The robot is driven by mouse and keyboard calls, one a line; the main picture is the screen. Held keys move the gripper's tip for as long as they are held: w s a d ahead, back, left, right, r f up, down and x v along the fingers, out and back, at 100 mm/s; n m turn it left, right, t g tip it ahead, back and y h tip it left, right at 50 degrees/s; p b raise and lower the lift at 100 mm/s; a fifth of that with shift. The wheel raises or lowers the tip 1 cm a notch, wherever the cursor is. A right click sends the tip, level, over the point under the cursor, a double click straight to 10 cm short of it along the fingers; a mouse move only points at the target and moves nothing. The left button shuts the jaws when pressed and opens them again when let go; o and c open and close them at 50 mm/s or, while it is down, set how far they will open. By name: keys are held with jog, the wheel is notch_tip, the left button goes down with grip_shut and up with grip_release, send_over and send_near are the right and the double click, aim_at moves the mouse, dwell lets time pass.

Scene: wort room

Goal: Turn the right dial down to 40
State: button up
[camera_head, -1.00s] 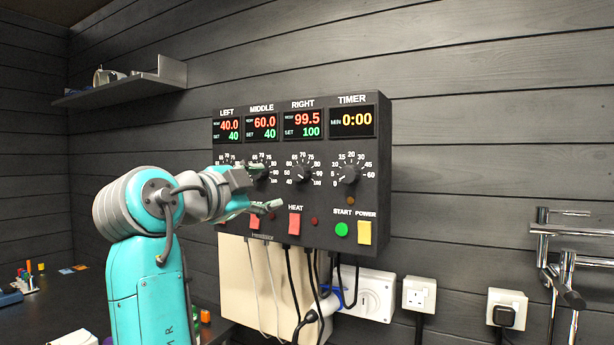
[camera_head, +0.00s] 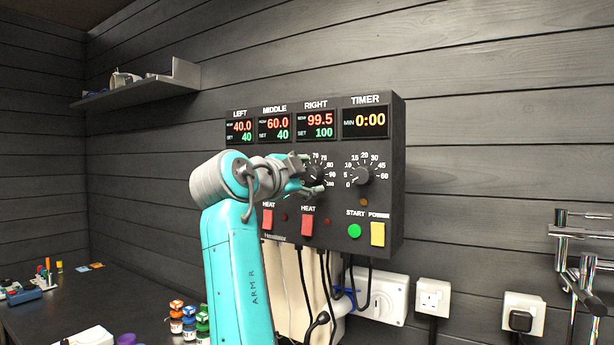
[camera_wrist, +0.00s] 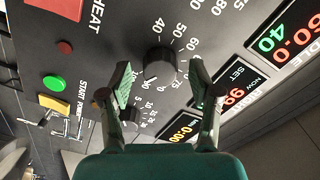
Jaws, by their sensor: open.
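The right dial (camera_head: 317,175) is a black knob on the dark control box, under the RIGHT display (camera_head: 316,125), which reads 99.5 now and SET 100. My gripper (camera_head: 311,174) is open in front of this dial, its two fingers above and below the knob. In the wrist view the right dial (camera_wrist: 160,65) shows between and just beyond the open fingertips of my gripper (camera_wrist: 163,78), with a gap on both sides. Contact is not visible. The scale numbers 40 to 80 show around it; its pointer is hard to make out.
The timer dial (camera_head: 361,175) is close on the right. Red HEAT switches (camera_head: 307,225), a green START button (camera_head: 355,231) and a yellow POWER switch (camera_head: 377,233) lie below. My arm hides the left and middle dials. Cables hang under the box.

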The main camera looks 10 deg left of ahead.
jog(key=shift+w, duration=0.15)
jog(key=c, duration=1.1)
jog(key=shift+c, duration=0.2)
jog(key=shift+n, duration=0.3)
